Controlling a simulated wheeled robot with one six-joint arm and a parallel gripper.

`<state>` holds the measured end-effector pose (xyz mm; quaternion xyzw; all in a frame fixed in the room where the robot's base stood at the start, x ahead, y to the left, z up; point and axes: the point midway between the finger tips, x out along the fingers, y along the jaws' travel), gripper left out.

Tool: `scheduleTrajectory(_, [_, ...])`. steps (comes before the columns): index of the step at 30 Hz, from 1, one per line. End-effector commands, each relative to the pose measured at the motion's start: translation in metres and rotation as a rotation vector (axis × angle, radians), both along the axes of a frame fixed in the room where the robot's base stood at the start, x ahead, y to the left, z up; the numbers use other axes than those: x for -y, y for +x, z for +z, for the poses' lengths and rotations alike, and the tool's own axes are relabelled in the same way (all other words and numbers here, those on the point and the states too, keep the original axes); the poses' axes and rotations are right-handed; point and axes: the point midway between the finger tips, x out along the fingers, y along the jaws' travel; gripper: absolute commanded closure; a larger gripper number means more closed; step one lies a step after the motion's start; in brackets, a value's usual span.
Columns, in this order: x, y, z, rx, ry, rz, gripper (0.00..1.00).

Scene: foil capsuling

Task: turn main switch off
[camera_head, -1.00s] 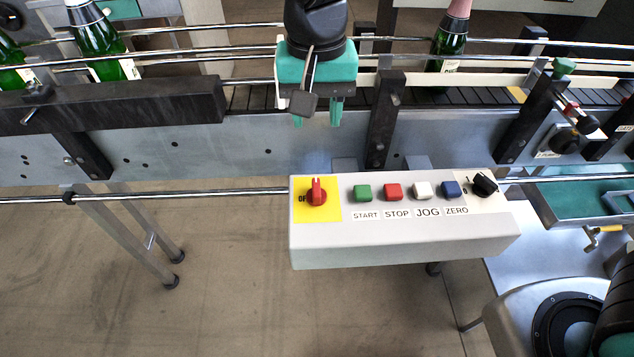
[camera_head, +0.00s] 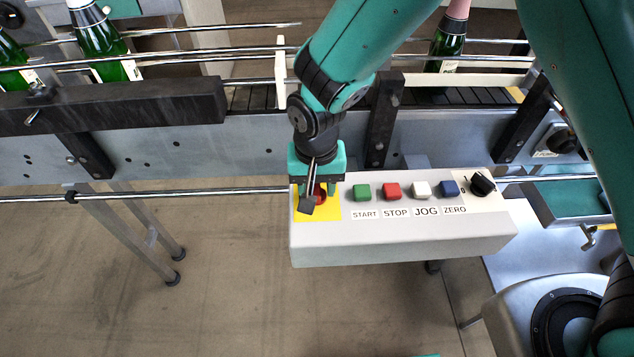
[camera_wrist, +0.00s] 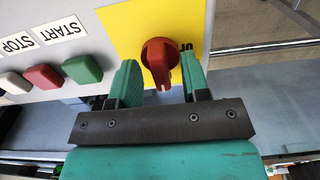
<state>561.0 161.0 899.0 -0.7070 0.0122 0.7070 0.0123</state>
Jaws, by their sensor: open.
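The main switch is a red rotary knob (camera_wrist: 158,62) on a yellow plate (camera_wrist: 118,20) at the left end of the grey control box (camera_head: 400,238). In the head view the knob (camera_head: 320,193) is partly hidden by my gripper. My gripper (camera_wrist: 160,82) is open, with one teal finger on each side of the knob in the wrist view. I cannot tell whether the fingers touch it. Part of the "OFF" label shows beside the knob in the wrist view.
Right of the switch are the green START (camera_head: 362,193), red STOP (camera_head: 391,191), white JOG (camera_head: 420,190) and blue ZERO (camera_head: 449,188) buttons, and a black selector (camera_head: 482,184). Behind the box runs the conveyor with rails and green bottles (camera_head: 97,45).

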Motion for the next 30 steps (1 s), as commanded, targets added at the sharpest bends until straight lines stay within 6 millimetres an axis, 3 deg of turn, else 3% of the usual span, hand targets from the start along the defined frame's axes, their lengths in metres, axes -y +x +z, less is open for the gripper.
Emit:
scheduleTrajectory(9, [-0.0001,0.0000,-0.0027,0.000,0.000,0.000,0.57])
scheduleTrajectory(15, [-0.0001,-0.0001,-0.0026,0.000,0.000,0.000,1.00])
scheduleTrajectory(30, [-0.0001,0.0000,-0.0020,0.000,0.000,0.106,1.00])
